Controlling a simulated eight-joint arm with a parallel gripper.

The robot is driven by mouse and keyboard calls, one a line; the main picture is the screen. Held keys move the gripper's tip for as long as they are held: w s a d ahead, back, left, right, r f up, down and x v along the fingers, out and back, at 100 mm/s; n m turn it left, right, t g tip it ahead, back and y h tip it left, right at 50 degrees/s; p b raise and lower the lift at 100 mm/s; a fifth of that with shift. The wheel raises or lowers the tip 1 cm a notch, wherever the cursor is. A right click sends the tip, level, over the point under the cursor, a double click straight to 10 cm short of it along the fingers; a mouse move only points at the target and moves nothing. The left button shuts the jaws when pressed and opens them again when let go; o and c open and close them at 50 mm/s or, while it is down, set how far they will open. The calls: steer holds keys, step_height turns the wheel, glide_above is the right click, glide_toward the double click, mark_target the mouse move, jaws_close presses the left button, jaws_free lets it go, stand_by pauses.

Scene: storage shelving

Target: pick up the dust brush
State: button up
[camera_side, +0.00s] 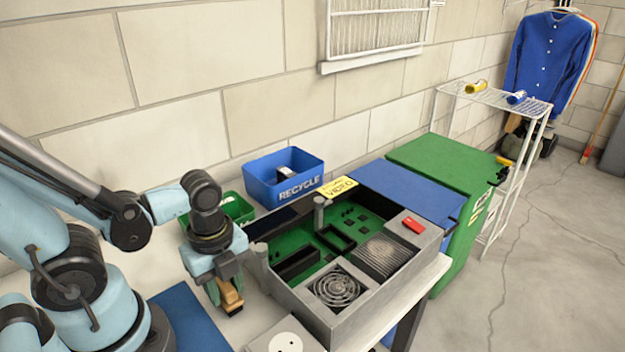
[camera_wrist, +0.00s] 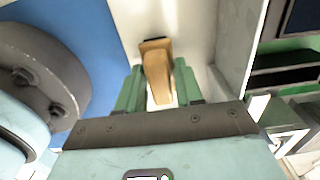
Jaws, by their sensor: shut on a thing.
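The dust brush (camera_wrist: 157,68) has a tan, wooden-looking handle and a dark end in the wrist view. My gripper (camera_wrist: 160,90) is shut on it, with a green finger on each side of the handle. In the side view my gripper (camera_side: 225,292) points down, and the tan brush (camera_side: 230,296) shows between and below its fingers. The brush is just left of the grey box, over the white table top. I cannot tell whether its lower end touches the table. Part of the brush is hidden by the fingers.
The open grey box with a green circuit board (camera_side: 330,318) stands close right of my gripper. A blue mat (camera_side: 195,318) lies to the left. Behind are a blue recycle bin (camera_side: 292,186) and a green bin (camera_side: 236,207).

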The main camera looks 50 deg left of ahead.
jaws_close()
steer(key=shift+r, duration=0.2)
steer(key=shift+r, duration=1.25)
steer(key=s+d+r, duration=0.6)
steer(key=d+r, duration=0.2)
steer(key=d, duration=0.1)
steer(key=shift+s+d, duration=0.25)
steer(key=shift+d, duration=0.05)
